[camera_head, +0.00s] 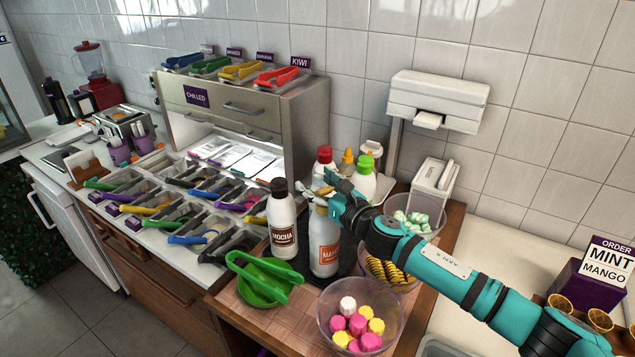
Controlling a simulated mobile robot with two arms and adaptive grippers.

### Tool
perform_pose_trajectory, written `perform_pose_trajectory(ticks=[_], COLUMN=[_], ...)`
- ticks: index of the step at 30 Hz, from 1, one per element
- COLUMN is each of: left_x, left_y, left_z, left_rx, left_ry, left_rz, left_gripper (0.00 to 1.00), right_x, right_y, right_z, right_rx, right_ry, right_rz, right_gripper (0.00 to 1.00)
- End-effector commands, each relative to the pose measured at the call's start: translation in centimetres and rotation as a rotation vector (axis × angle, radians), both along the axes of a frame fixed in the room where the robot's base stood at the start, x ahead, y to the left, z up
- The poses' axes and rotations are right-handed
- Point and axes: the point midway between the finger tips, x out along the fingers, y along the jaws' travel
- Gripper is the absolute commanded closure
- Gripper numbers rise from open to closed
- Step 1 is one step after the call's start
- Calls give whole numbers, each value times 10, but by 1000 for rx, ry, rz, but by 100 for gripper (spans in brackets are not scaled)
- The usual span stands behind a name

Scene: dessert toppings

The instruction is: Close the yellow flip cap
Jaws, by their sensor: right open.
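A yellow cap (348,156) with a pointed top shows at the back of the bottle group; the bottle under it is mostly hidden. A white bottle with an orange mango label (324,240) stands upright at the front of the group. Its top is largely covered by my right gripper (318,194), so I cannot tell its cap's colour or state. The right arm comes in from the right, and its open gripper is at this bottle's top; I cannot tell whether it touches. My left gripper is not in view.
A mocha bottle (282,228) with a dark cap stands close on the left. Red-capped (324,156) and green-capped (364,178) bottles stand behind. A bowl of striped pieces (375,270) lies right.

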Motion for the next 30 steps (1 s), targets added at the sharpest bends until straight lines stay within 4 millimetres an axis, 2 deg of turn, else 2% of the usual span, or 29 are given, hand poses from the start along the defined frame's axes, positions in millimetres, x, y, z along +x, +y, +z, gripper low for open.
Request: perform_pose_trajectory(ticks=[4, 5, 19, 30], left_x=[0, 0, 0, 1], left_y=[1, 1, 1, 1], left_z=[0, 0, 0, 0], left_rx=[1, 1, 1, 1], left_ry=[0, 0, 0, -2], left_rz=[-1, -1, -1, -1], left_gripper=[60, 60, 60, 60], right_x=[0, 0, 0, 0], right_y=[0, 0, 0, 0], right_z=[0, 0, 0, 0], right_rx=[1, 1, 0, 0], right_ry=[-1, -1, 0, 0], right_rz=[0, 0, 0, 1], right_gripper=[37, 40, 100, 100])
